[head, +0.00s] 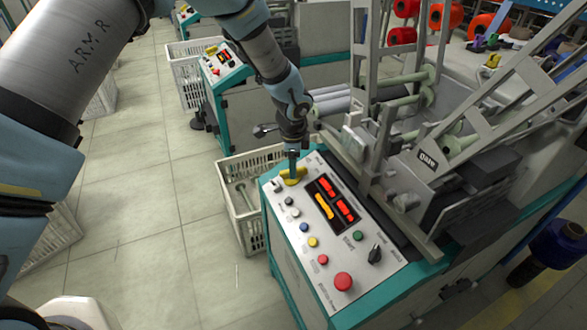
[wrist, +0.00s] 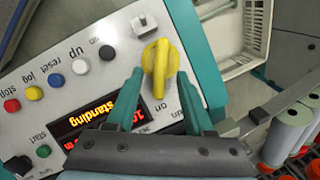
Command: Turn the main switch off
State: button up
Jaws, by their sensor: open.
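The main switch is a yellow rotary knob (wrist: 158,68) on the light grey control panel (wrist: 25,75) of a winding machine. In the wrist view it sits between the two teal fingers of my gripper (wrist: 157,85), with a gap on each side. The fingers are open and point at the panel, one on each side of the knob's lower part. The word "on" shows beside the knob's lower end; other lettering there is partly hidden. In the head view the yellow knob (head: 293,175) is at the panel's far left corner, with my gripper (head: 292,165) right above it.
The panel also has a lit red and yellow display (head: 333,202), several small push buttons, a black selector (head: 375,253) and a red mushroom button (head: 343,281). A white crate (head: 238,215) stands left of the machine. Metal frame arms (head: 480,95) rise to the right.

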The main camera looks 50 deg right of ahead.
jog(key=shift+x, duration=1.55)
grip_shut()
